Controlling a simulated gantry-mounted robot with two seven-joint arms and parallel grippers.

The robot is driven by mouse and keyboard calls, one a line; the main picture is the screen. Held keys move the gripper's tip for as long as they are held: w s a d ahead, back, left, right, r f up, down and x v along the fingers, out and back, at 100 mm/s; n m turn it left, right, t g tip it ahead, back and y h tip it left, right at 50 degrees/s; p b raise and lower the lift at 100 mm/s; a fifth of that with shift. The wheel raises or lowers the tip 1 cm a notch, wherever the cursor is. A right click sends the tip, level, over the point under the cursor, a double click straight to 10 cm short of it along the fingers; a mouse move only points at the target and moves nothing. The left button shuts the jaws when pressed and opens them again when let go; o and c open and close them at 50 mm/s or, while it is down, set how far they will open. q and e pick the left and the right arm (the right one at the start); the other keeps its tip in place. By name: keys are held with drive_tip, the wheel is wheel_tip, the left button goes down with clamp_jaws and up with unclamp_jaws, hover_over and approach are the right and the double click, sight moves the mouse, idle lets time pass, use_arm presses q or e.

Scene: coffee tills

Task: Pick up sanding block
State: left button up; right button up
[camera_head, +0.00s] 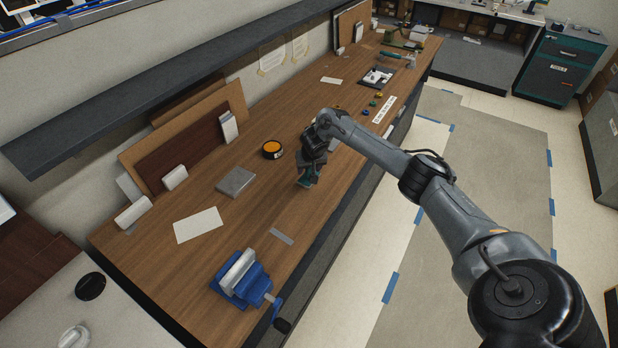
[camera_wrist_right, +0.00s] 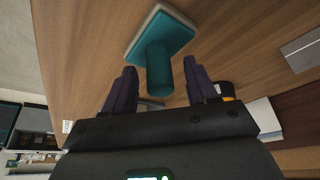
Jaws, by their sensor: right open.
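The sanding block (camera_wrist_right: 163,36) is a teal pad with a pale edge and a round teal handle. In the right wrist view it lies on the wooden bench, its handle toward my right gripper (camera_wrist_right: 162,72). The gripper is open, with one dark finger on each side of the handle's line; I cannot tell whether the handle is fully between them. In the head view my right gripper (camera_head: 311,170) points down over the bench, and a bit of the teal block (camera_head: 303,183) shows below it, mostly hidden. My left gripper is not in view.
On the bench (camera_head: 182,265) are a blue vise (camera_head: 232,285), a grey slab (camera_head: 236,182), a white sheet (camera_head: 198,225) and an orange-topped round item (camera_head: 272,149). A dark shelf (camera_head: 150,88) overhangs the wall side. Small items lie farther back.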

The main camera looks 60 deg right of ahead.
clamp_jaws()
idle(0.3)
drive_tip(key=shift+r, duration=0.2)
drive_tip(key=shift+r, duration=0.5)
drive_tip(key=r, duration=0.3)
drive_tip(key=shift+s+d+r, duration=0.1)
drive_tip(key=shift+s, duration=0.15)
drive_tip(key=s+r, duration=0.6)
drive_tip(key=s, duration=0.5)
drive_tip(key=shift+d+r, duration=0.25)
drive_tip(key=shift+s, duration=0.1)
